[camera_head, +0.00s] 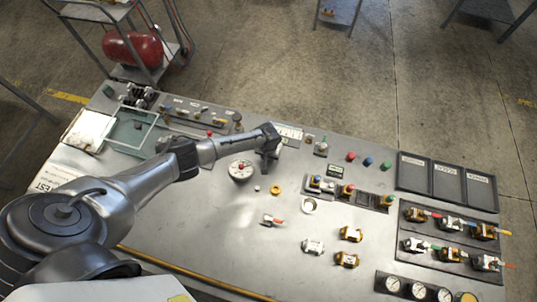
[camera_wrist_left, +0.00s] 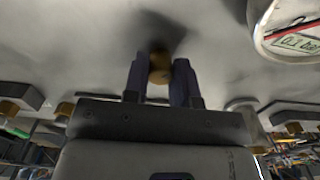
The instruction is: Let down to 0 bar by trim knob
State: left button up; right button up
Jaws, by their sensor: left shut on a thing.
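My left gripper (camera_head: 267,157) reaches down to the grey bench panel, right of a round white dial gauge (camera_head: 240,171). In the left wrist view its two dark fingers (camera_wrist_left: 161,80) are shut on a small brass-coloured knob (camera_wrist_left: 159,66), apparently the trim knob. The gripper hides this knob in the head view. The gauge also shows at the upper right of the wrist view (camera_wrist_left: 290,28), cut off by the edge. It has a red needle and a small display that seems to read about 0.1 bar. My right gripper is not in view.
Valves with coloured handles (camera_head: 450,223) and dark trays (camera_head: 445,180) stand to the right. The panel's front middle is mostly bare.

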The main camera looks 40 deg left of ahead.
pick_arm(q)
jog(key=m, duration=0.3)
jog(key=shift+m, duration=0.3)
jog(key=m, duration=0.3)
jog(key=shift+m, duration=0.3)
jog(key=m+b, duration=0.1)
jog(key=m, duration=0.8)
jog(key=shift+b, duration=0.3)
jog(key=m, duration=0.3)
jog(key=shift+m+b, duration=0.4)
jog(key=m+b, duration=0.1)
jog(key=m, duration=0.3)
jog(key=shift+m, duration=0.3)
jog(key=shift+m+b, duration=0.3)
jog(key=shift+m, duration=0.5)
